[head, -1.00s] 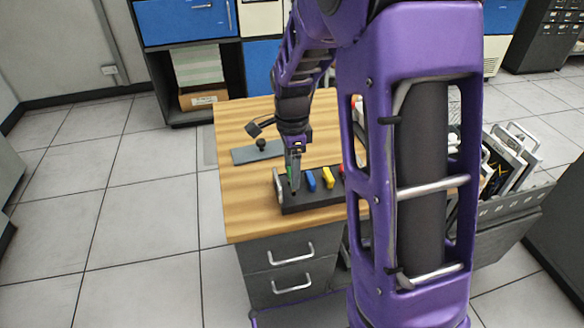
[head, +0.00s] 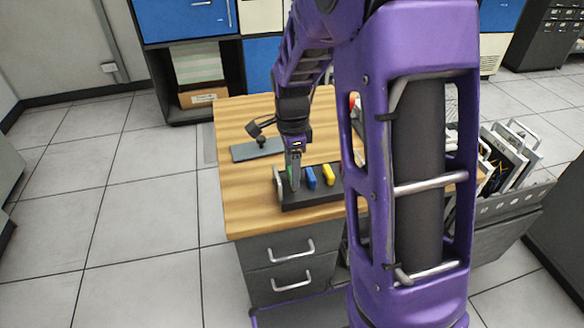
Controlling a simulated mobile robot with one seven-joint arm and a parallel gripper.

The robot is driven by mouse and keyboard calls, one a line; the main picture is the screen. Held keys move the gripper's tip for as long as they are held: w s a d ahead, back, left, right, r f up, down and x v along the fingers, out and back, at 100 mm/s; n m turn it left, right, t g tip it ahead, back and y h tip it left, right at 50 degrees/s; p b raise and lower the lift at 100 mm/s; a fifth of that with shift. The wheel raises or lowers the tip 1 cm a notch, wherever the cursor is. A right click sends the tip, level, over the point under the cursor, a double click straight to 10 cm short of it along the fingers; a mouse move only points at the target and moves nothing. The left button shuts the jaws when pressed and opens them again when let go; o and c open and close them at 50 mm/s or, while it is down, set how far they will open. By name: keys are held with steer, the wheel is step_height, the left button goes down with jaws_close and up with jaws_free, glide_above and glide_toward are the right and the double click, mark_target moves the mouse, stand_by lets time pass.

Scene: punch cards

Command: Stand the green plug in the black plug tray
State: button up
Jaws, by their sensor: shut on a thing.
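The black plug tray (head: 318,199) lies near the front of the wooden desk. A blue plug (head: 311,178) and a yellow plug (head: 328,175) stand in it, side by side. My gripper (head: 295,185) points down at the tray's left end, left of the blue plug. It is shut on the green plug (head: 289,174), of which only a thin green strip shows beside the fingers. The plug's lower end is hidden, so I cannot tell how deep it sits in the tray.
My arm covers the desk's right part. A rack of folders (head: 510,155) stands at the right. The desk's front left is clear.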

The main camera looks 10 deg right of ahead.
steer(key=shift+f+b, duration=0.45)
steer(key=shift+f, duration=0.4)
stand_by(0.9)
steer(key=o, duration=1.2)
steer(key=shift+r, duration=0.1)
step_height(320, 180, up, 17)
steer(key=p, duration=0.3)
steer(key=shift+p, duration=0.3)
steer(key=shift+r, duration=0.1)
